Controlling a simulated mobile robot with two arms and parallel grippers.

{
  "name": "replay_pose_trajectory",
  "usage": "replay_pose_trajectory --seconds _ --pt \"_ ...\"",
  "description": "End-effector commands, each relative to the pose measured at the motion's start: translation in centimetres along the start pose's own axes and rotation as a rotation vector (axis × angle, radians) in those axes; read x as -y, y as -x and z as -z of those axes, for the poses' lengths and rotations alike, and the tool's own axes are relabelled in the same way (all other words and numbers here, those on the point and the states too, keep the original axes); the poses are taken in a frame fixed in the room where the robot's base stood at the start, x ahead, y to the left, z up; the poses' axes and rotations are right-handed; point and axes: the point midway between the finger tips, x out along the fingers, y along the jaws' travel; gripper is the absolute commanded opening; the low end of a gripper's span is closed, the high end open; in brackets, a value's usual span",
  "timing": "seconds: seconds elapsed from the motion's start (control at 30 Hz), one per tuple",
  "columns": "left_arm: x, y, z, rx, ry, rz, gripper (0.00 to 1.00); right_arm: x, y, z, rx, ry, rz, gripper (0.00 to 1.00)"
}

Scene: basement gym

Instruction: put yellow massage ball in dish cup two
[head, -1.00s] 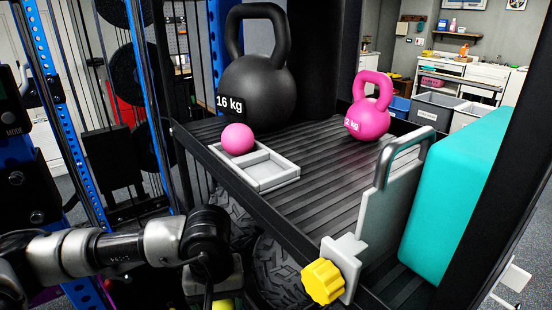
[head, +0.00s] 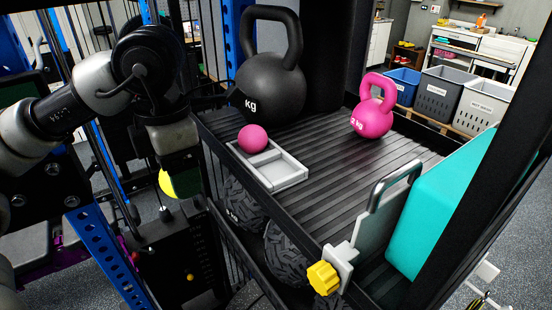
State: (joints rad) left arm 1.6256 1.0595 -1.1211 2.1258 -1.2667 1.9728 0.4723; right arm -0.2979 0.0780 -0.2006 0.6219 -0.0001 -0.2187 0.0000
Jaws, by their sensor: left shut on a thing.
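The yellow massage ball (head: 167,183) is held by my left gripper (head: 172,170), left of the shelf and lower than its edge. The gripper is shut on the ball, and its fingers hide part of it. A light grey dish (head: 282,180) with divided cups lies near the left edge of the shelf. A pink ball (head: 252,138) sits in its far cup. The nearer cups look empty. My right gripper is not in view.
The black ribbed shelf (head: 335,175) has a raised rim. A large black kettlebell (head: 268,85) and a pink kettlebell (head: 373,110) stand behind the dish. A grey plate with a handle (head: 385,210), a teal block (head: 440,205) and a yellow knob (head: 323,278) are at right.

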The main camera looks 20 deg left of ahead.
Motion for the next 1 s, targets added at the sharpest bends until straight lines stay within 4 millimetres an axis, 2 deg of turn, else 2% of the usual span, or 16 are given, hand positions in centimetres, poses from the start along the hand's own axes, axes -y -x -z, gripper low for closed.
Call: replay_pose_trajectory --seconds 0.03,0.4,0.6,0.7,0.83,1.0 --pt "0.1 0.5 -1.0 -0.001 0.001 0.001 0.33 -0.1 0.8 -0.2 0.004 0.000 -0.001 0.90" --pt "0.1 0.7 -10.9 -0.001 0.000 0.000 0.33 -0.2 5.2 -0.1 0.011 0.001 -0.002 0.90" --pt "0.1 0.5 -15.5 -0.001 0.000 0.000 0.33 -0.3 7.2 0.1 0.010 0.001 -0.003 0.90" --pt "0.1 0.3 -16.7 -0.001 0.000 -0.001 0.33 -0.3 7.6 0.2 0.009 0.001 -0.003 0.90" --pt "0.0 -0.1 -17.3 -0.001 0.001 -0.001 0.33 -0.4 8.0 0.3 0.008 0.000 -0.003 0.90" --pt "0.0 -2.2 -17.2 -0.003 0.002 0.001 0.33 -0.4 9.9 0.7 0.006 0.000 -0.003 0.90"
